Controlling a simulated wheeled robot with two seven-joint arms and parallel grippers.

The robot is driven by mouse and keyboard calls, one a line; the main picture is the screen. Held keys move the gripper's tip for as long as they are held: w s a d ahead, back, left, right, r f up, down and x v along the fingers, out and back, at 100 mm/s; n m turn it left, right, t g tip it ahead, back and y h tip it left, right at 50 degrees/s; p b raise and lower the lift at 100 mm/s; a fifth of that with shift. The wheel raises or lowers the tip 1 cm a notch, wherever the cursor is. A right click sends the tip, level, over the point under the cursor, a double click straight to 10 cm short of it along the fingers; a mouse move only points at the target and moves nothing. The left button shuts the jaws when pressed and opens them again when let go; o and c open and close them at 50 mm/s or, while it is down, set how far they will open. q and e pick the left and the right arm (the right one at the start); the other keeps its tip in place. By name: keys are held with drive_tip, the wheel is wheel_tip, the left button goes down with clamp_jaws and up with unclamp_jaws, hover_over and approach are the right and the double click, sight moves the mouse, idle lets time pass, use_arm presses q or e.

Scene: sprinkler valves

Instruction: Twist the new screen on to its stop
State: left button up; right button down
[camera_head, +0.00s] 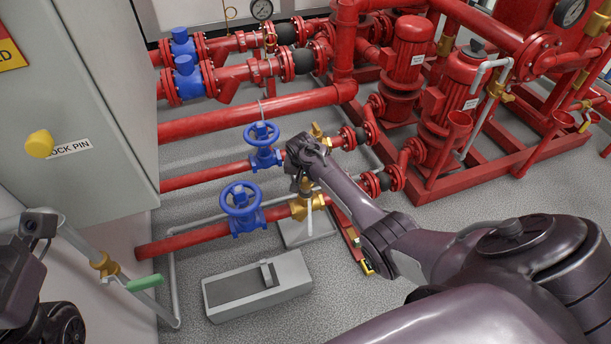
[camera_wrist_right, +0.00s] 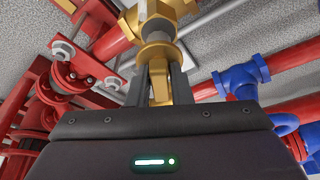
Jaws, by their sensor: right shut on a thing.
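My right gripper (camera_head: 303,190) points down at the brass fitting (camera_head: 312,204) on the lower red pipe, beside the nearer blue valve. In the right wrist view, the right gripper's two dark fingers (camera_wrist_right: 161,85) are shut on a narrow brass piece (camera_wrist_right: 160,84). Beyond them are a round brass collar (camera_wrist_right: 158,52) and the brass fitting body (camera_wrist_right: 160,12), in line with the held piece. I cannot tell whether the held piece is the screen or how far it is seated. My left arm shows at the left edge; its fingers are out of view.
Blue handwheel valves (camera_head: 242,205) (camera_head: 263,140) stand left of the right gripper. Red pumps (camera_head: 405,55) stand behind right. A grey cabinet (camera_head: 80,110) and a green-handled lever (camera_head: 145,283) are at left.

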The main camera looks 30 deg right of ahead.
sight(304, 186)
drive_tip(key=shift+f+b, duration=1.75)
drive_tip(key=shift+f, duration=0.6)
drive_tip(key=shift+w+a+m, duration=0.1)
drive_tip(key=shift+a+m, duration=0.05)
drive_tip(key=shift+m, duration=0.85)
drive_tip(key=shift+m+g+h, duration=0.3)
drive_tip(key=shift+m+g, duration=0.1)
drive_tip(key=shift+m, duration=0.3)
drive_tip(key=shift+f+m+g+b, duration=0.15)
drive_tip(key=shift+m+g+b, duration=0.15)
drive_tip(key=shift+m+b, duration=0.5)
drive_tip(key=shift+m, duration=0.8)
